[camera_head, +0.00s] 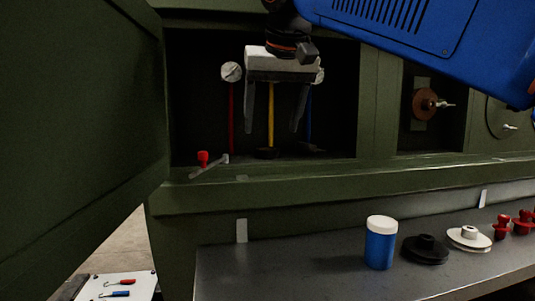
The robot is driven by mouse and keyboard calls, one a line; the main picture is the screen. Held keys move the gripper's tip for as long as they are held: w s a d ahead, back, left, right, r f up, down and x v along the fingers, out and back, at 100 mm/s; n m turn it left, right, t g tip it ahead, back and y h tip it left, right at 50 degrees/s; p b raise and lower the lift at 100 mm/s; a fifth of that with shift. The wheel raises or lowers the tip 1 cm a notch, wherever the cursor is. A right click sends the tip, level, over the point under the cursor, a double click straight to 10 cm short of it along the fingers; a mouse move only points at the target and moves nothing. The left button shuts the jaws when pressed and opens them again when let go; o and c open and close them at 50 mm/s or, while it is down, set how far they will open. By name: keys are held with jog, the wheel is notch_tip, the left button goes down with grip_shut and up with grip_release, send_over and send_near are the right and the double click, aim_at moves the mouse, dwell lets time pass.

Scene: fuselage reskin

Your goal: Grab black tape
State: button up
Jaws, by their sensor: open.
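No item is clearly recognisable as a roll of black tape. A flat black round piece with a raised hub (426,249) lies on the grey shelf at the lower right. A small dark round object (267,153) sits on the floor of the dark recess, under the yellow cable; its kind is hard to make out. My gripper (273,130) points down in front of the recess, its two grey fingers spread apart with nothing between them. It is above the dark round object and well to the upper left of the black hubbed piece.
Red, yellow and blue cables (271,105) hang in the recess. A red-knobbed lever (203,158) sits at its sill. The shelf (300,270) holds a blue jar (380,245), a white hubbed disc (469,237) and red knobs (502,228). A green panel (80,120) stands at left.

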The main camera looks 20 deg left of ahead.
aim_at(269, 158)
jog(key=shift+x, duration=3.45)
jog(key=shift+w, duration=0.15)
jog(key=c, duration=1.1)
